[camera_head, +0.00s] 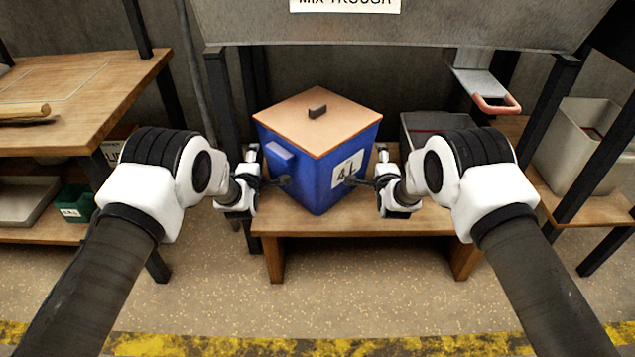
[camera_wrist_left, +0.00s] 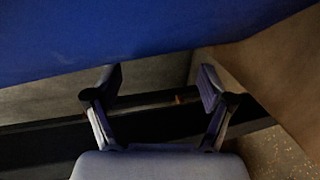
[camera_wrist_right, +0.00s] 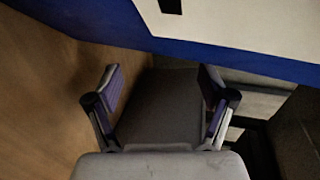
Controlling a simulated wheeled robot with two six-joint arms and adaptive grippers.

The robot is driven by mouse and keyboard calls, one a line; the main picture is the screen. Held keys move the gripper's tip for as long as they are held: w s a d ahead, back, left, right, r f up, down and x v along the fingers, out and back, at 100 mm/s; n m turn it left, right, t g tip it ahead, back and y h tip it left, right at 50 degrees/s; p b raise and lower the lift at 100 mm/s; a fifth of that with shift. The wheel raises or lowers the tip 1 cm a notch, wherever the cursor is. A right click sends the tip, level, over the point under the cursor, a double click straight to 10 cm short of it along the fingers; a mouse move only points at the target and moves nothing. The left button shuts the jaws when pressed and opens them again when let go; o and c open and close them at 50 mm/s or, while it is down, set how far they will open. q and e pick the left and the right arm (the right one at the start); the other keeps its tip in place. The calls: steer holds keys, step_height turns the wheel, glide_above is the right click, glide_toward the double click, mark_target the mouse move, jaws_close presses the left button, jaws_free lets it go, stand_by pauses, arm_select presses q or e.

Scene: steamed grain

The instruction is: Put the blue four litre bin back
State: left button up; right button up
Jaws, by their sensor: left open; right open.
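The blue bin (camera_head: 315,180) with a 4 L label stands on a low wooden bench under the trough, turned with a corner towards me. It has a tan lid (camera_head: 318,122) with a small dark knob. My left gripper (camera_head: 284,181) is open at the bin's left face, near its blue side handle. My right gripper (camera_head: 352,181) is open at the labelled right face. Both wrist views show nothing between the fingers. The bin's blue wall fills the top of the left wrist view (camera_wrist_left: 120,35), and its labelled wall tops the right wrist view (camera_wrist_right: 200,38).
The low bench (camera_head: 420,222) has bare wood right of the bin. A grey container (camera_head: 437,127) stands behind it on the right. The mix trough (camera_head: 400,28) hangs above. A wooden table (camera_head: 100,95) is left, and a grey bin (camera_head: 590,140) sits on a shelf right.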

arm_select(q)
steer(key=shift+s, duration=0.1)
steer(key=v, duration=1.1)
steer(key=shift+s, duration=0.35)
arm_select(e)
steer(key=v, duration=1.2)
